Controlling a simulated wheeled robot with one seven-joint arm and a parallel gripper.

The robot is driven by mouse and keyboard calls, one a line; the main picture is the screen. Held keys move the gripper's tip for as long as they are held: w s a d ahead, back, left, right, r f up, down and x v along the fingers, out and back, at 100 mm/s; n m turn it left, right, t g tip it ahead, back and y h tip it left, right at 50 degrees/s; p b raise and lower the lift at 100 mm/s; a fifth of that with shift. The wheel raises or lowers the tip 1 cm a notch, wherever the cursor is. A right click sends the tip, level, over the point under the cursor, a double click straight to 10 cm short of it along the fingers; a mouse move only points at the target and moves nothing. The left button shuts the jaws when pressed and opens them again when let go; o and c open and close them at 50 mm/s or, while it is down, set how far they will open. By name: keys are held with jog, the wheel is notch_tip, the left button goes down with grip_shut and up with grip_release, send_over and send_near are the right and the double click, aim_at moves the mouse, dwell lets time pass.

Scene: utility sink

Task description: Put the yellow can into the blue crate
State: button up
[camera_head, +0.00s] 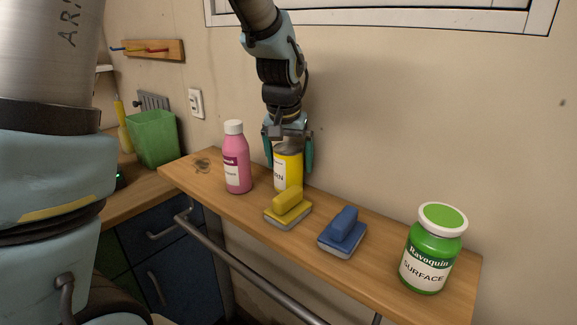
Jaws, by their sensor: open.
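The yellow can (291,171) stands upright on the wooden shelf, with a white label on its left side and a grey top. My gripper (289,156) comes down over it from above. Its two teal fingers are open, one on each side of the can's upper part. I cannot tell whether either finger touches the can. The can's lower front is partly hidden by a yellow-handled scrubber. No blue crate shows in this view.
On the wooden shelf (381,280) stand a pink bottle (236,165) close left of the can, a yellow scrubber (288,207), a blue scrubber (343,233) and a green jar (432,252). A green bin (153,140) stands at left. The wall is close behind.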

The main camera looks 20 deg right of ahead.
jog(key=shift+c, duration=0.2)
jog(key=c, duration=1.2)
jog(key=shift+a+r+b, duration=0.1)
jog(key=shift+r+b, duration=0.05)
jog(key=shift+b, duration=0.15)
jog(key=shift+c, duration=0.2)
jog(key=shift+a+r, duration=0.1)
jog(key=shift+r, duration=0.15)
jog(key=v, duration=0.2)
jog(key=b+v, duration=0.1)
jog(key=v, duration=0.1)
jog(key=b+v, duration=0.1)
jog(key=v, duration=0.1)
jog(key=shift+w+r, duration=0.15)
jog(key=shift+w, duration=0.2)
jog(key=s+a, duration=0.4)
jog(key=a, duration=0.4)
jog(key=s+a+p, duration=0.1)
jog(key=s+a, duration=0.4)
jog(key=a, duration=0.3)
